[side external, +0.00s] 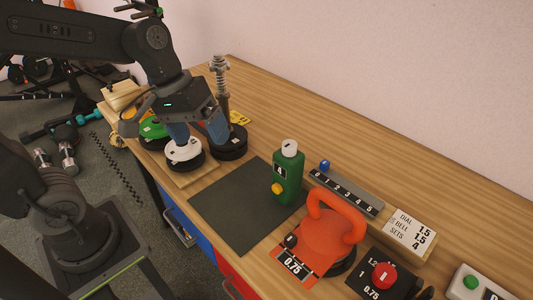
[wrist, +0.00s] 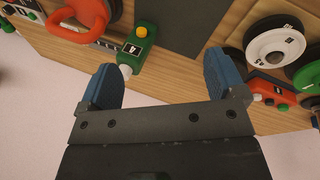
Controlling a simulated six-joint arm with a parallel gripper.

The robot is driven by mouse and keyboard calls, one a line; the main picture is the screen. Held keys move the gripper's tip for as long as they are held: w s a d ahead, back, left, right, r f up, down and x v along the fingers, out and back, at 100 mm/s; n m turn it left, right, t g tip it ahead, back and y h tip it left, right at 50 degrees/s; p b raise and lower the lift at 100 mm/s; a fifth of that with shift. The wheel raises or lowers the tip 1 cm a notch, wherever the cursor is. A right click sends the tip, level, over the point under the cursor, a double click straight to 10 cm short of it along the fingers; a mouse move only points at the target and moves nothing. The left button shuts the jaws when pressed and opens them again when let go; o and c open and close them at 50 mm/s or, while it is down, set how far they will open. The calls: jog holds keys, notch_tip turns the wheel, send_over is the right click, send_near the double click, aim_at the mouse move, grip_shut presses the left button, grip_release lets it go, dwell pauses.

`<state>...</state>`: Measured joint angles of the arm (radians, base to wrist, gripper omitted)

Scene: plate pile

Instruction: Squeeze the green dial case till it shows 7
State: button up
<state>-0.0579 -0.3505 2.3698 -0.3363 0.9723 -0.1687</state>
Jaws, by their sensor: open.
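The green dial case (side external: 288,177) stands upright at the right edge of a dark mat (side external: 235,213). It has a white cap on top, a yellow button low on its front and a small window whose figure is too small to read. In the wrist view the case (wrist: 134,48) lies beyond my left-hand finger, its white end close to that finger. My gripper (side external: 198,133) is open and empty, its blue fingers above the weight plates, left of and apart from the case. In the wrist view the gripper (wrist: 161,82) also shows with nothing between its fingers.
White (side external: 184,150) and green (side external: 153,128) plates and a black plate with a spring post (side external: 219,75) stand at the left. An orange bell (side external: 325,235), numbered rail (side external: 345,192), card (side external: 410,232) and red dial (side external: 384,275) lie right. The mat is clear.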

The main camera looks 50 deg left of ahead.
jog(key=w+d+f+n+g+h, duration=0.2)
jog(key=w+f+n+g+h, duration=0.15)
jog(key=w+f+n, duration=0.45)
jog(key=n+t+h, duration=0.1)
jog(key=n+h, duration=0.4)
send_near(294, 195)
jog(key=shift+y, duration=0.25)
jog(key=shift+r+x, duration=0.25)
jog(key=shift+x, duration=2.95)
jog(key=shift+s+d, duration=0.1)
jog(key=shift+d, duration=0.05)
jog(key=c, duration=0.9)
